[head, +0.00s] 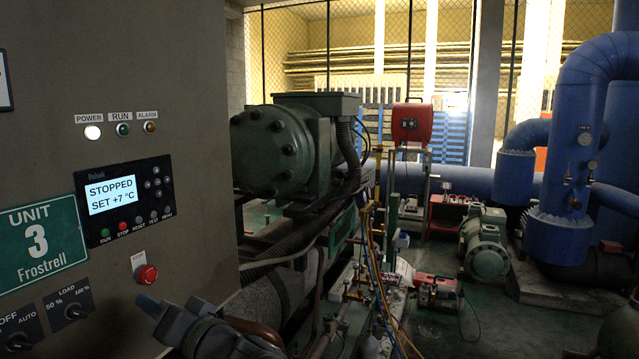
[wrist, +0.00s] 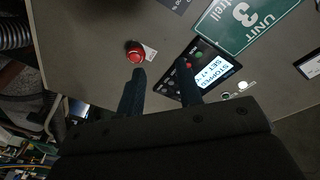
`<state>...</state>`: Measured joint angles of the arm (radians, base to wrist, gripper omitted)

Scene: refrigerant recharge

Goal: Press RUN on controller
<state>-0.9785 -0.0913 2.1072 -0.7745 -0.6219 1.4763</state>
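The controller (head: 160,212) is a black panel on the grey cabinet. Its screen (head: 110,194) reads "STOPPED SET +7 °C". Below it sit the green RUN button (head: 105,232) and the red STOP button (head: 123,227). My gripper shows at the bottom of the head view, below and right of the controller; its fingertips are hard to separate there. In the wrist view my gripper (wrist: 160,67) is open and empty, fingers apart. The controller (wrist: 218,52) is upside down there, and one finger covers part of it.
A red emergency knob (head: 147,274) sits below the controller, near my gripper; it also shows in the wrist view (wrist: 135,51). Rotary switches (head: 72,311) are at lower left. The POWER lamp (head: 92,132) is lit white. Hoses and a green compressor (head: 275,150) stand right of the cabinet.

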